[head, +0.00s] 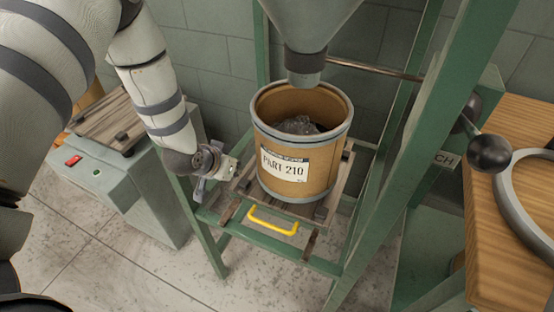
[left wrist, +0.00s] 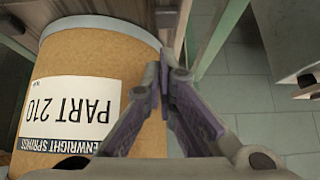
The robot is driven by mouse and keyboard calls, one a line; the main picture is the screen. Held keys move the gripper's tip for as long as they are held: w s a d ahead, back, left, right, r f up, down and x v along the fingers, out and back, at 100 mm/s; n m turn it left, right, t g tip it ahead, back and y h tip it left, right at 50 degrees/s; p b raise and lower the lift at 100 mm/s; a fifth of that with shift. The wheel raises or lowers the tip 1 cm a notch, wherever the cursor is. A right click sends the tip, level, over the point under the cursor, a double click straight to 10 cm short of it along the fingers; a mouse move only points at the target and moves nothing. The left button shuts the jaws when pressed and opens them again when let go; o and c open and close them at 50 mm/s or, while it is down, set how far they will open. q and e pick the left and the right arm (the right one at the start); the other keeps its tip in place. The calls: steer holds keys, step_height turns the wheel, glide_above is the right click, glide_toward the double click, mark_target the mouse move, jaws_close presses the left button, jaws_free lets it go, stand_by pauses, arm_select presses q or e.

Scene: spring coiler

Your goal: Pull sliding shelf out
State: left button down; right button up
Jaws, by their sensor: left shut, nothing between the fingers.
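The sliding shelf (head: 240,211) is a wooden slab in the green frame under the hopper. Its yellow handle (head: 273,221) is at the front edge. A brown drum (head: 315,181) labelled PART 210 stands upright on it, with grey material inside. My left gripper (head: 203,193) is at the shelf's left side, left of the drum and away from the yellow handle. In the left wrist view its fingers (left wrist: 164,72) are shut and empty, in front of the drum (left wrist: 105,60). My right gripper is not in view.
A grey hopper (head: 306,52) hangs just over the drum. Green posts (head: 400,140) flank the shelf. A grey-green cabinet (head: 130,190) with a red switch stands at left. A wooden table (head: 512,230) and a lever with a dark ball (head: 490,153) are at right. The front floor is clear.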

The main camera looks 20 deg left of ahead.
arm_select(q)
steer(key=b+x, duration=0.1)
steer(key=x, duration=0.8)
steer(key=shift+w+f, duration=0.15)
steer(key=shift+f, duration=0.05)
steer(key=shift+w+f, duration=0.1)
steer(key=shift+w, duration=0.25)
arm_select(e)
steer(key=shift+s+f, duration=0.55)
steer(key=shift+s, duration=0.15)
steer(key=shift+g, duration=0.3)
